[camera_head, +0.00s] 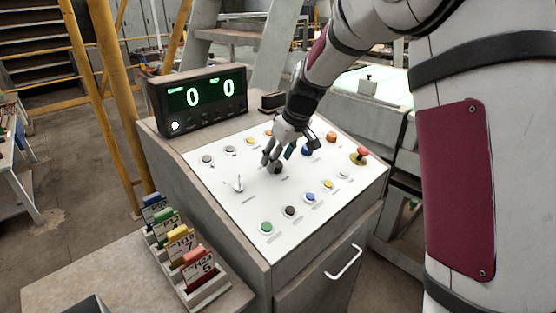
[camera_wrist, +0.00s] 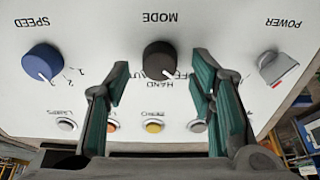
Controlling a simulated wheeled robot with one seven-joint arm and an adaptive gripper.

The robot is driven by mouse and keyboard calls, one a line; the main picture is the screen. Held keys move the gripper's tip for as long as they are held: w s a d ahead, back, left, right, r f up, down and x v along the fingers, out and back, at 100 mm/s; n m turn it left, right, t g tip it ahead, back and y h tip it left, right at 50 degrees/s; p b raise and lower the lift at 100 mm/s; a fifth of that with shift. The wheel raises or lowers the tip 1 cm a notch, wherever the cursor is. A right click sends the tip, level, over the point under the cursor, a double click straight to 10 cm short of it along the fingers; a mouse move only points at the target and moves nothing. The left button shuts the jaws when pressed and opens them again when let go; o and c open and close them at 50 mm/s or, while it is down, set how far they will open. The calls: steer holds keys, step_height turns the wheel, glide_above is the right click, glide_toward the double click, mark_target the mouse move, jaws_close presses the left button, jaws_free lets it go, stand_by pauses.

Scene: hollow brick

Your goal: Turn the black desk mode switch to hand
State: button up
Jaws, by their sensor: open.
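The black mode switch (camera_wrist: 160,60) is a round knob on the white sloped panel. It sits under the upside-down word MODE in the wrist view, with HAND and other partly covered lettering just below it. I cannot make out which way its pointer faces. In the head view the knob (camera_head: 276,168) shows just below my fingers. My gripper (camera_wrist: 161,78) is open, with one teal-padded finger on each side of the knob in the wrist view. It holds nothing. In the head view my gripper (camera_head: 279,154) is close above the panel; contact with the knob is not clear.
A blue speed knob (camera_wrist: 42,63) and a grey power switch (camera_wrist: 276,70) flank the mode switch. Several coloured buttons and a red emergency button (camera_head: 359,153) are on the panel. A display box (camera_head: 203,100) reading 0 and 0 stands behind. Tagged blocks (camera_head: 196,268) stand front left.

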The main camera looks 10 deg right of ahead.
steer(key=shift+x, duration=0.85)
steer(key=shift+c, duration=0.4)
steer(key=c, duration=1.1)
steer(key=m, duration=0.5)
steer(key=shift+m+h, duration=0.3)
steer(key=shift+m+p, duration=0.5)
steer(key=shift+m, duration=1.6)
